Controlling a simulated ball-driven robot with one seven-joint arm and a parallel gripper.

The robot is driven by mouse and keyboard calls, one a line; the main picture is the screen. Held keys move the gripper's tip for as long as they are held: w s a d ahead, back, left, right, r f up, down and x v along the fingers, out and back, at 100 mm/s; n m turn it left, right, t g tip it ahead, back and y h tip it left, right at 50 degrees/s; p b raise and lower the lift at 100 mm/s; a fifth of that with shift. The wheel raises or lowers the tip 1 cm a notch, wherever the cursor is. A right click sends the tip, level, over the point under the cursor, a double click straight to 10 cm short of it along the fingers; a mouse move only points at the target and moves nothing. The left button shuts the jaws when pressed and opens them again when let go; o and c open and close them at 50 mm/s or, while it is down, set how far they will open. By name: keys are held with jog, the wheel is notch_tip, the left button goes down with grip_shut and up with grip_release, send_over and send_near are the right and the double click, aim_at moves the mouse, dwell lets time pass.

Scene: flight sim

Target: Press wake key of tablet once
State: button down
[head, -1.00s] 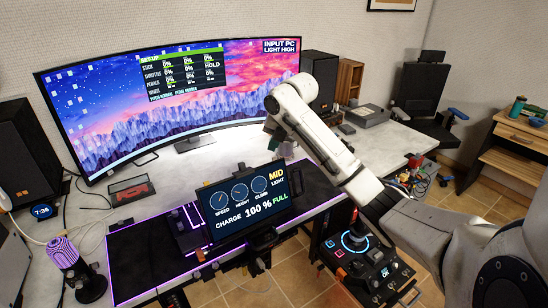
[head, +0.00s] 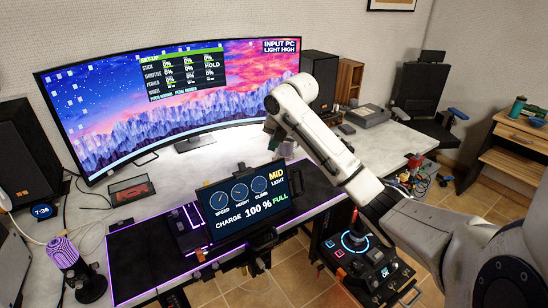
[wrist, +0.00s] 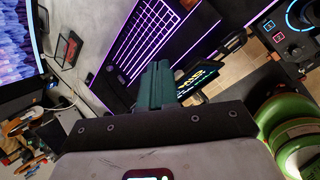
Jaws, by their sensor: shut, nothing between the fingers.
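The tablet (head: 248,205) stands tilted on a mount at the desk's front edge. Its lit screen shows dials, "CHARGE 100 % FULL" and "MID LIGHT". In the wrist view the tablet (wrist: 197,75) shows only in part, behind and to the right of the fingers. I cannot make out the wake key in either view. My gripper (head: 271,128) is above the desk, behind and above the tablet's upper right in the head view, and looks apart from it. In the wrist view its green fingers (wrist: 156,84) are together, with nothing between them.
A wide curved monitor (head: 180,100) stands behind. A control panel with a lit ring and joystick (head: 355,240) is right of the tablet. A purple-lit dark mat (head: 140,250) covers the desk front.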

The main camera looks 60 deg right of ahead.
jog(key=shift+f, duration=0.15)
jog(key=shift+s+a+f, duration=0.1)
jog(key=shift+f, duration=0.15)
jog(key=shift+s+f+b, duration=0.15)
jog(key=shift+f+b, duration=0.25)
dwell(0.6)
jog(key=shift+r, duration=0.1)
jog(key=shift+w+r+p, duration=0.25)
jog(key=shift+r+p, duration=0.3)
jog(key=shift+r, duration=0.15)
jog(key=r+p, duration=0.1)
jog(key=w+r+p, duration=0.1)
jog(key=r, duration=0.1)
jog(key=d+r+p, duration=0.1)
jog(key=shift+w+r, duration=0.25)
jog(key=shift+r, duration=0.1)
jog(key=shift+f, duration=0.1)
dwell(1.1)
